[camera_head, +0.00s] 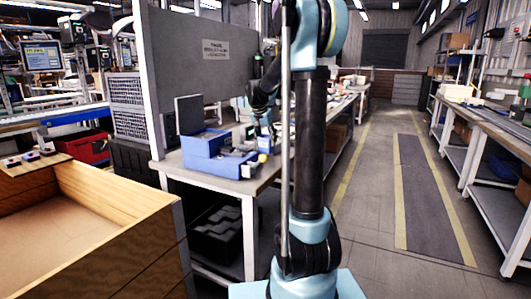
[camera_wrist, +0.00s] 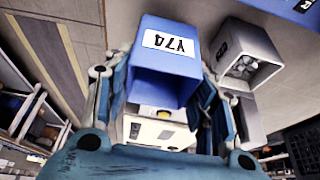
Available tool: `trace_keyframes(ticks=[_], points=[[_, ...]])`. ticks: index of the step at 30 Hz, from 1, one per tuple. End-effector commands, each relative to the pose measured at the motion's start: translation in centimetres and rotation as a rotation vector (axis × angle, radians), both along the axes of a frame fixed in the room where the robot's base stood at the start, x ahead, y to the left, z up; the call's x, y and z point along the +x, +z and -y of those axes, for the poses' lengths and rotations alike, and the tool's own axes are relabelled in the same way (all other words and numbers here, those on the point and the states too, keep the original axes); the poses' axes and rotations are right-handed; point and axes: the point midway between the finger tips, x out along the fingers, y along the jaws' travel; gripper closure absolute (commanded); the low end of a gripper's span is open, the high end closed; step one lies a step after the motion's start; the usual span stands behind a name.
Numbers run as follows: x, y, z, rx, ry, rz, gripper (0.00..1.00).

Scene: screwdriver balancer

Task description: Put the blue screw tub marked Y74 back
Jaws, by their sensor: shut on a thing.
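The blue screw tub (camera_wrist: 160,85) with a white Y74 label shows in the wrist view, its lettering upside down there. My gripper (camera_wrist: 163,100) is shut on it, with one finger on each side. In the head view my gripper (camera_head: 264,130) is small, at the front of the bench beside the blue case; the tub is too small to make out surely there. In the wrist view a grey tub (camera_wrist: 243,58) with a dark label is right of the blue tub, and part of a blue labelled surface (camera_wrist: 285,10) shows at the top right.
A blue open case (camera_head: 206,146) with a raised dark lid stands on the workbench (camera_head: 205,178). A grey panel (camera_head: 200,65) rises behind it. A wooden box (camera_head: 75,215) is at front left. The aisle floor (camera_head: 370,190) is clear.

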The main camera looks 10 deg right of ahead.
Motion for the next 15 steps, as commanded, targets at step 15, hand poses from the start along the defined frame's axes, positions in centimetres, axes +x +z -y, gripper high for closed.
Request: trace_keyframes(ticks=[15], points=[[0.0,-4.7,0.0,0.0,0.0,0.0,0.79]])
